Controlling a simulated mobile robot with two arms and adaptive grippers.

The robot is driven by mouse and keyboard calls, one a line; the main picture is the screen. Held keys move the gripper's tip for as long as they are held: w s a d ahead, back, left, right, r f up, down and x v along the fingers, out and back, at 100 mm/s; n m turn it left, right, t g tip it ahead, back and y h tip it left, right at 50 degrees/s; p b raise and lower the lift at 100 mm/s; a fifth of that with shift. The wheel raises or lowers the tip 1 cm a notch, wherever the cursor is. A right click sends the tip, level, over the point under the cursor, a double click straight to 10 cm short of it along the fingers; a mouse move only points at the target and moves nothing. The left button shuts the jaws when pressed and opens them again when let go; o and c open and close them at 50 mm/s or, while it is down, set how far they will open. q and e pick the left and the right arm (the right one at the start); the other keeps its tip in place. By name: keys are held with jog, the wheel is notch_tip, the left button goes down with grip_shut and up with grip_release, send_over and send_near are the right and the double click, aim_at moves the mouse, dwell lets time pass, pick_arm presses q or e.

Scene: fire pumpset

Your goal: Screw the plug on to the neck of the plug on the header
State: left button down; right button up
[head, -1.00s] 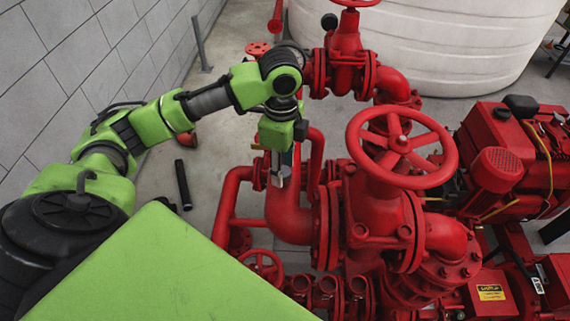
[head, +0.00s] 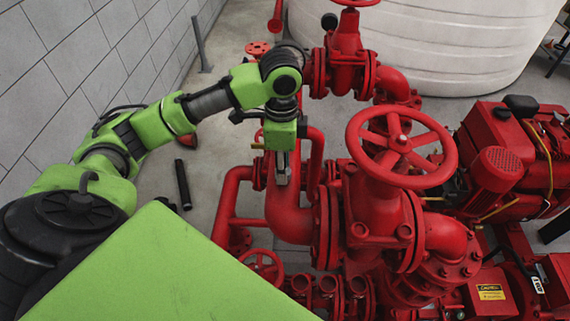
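My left gripper (head: 282,178) points down at the end of my green arm, in front of the red pipework and above the big red elbow pipe (head: 287,215). Its grey fingertips look close together, but they are too small to tell whether they are open or hold anything. I cannot make out a plug. Several short red open-ended necks (head: 327,286) stand in a row at the lower middle; I cannot tell whether one of them is the plug's neck. My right gripper is not in view.
A large red handwheel (head: 402,143) on a valve stands right of my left gripper. A dark bar (head: 183,185) is on the floor. A white tank (head: 430,45) stands behind; a tiled wall (head: 90,60) is left.

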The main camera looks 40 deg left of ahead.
pick_arm(q)
jog(key=m, duration=0.3)
jog(key=shift+m, duration=0.8)
jog(key=m, duration=0.2)
jog(key=shift+m, duration=1.3)
jog(key=m, duration=0.4)
jog(key=shift+m, duration=0.3)
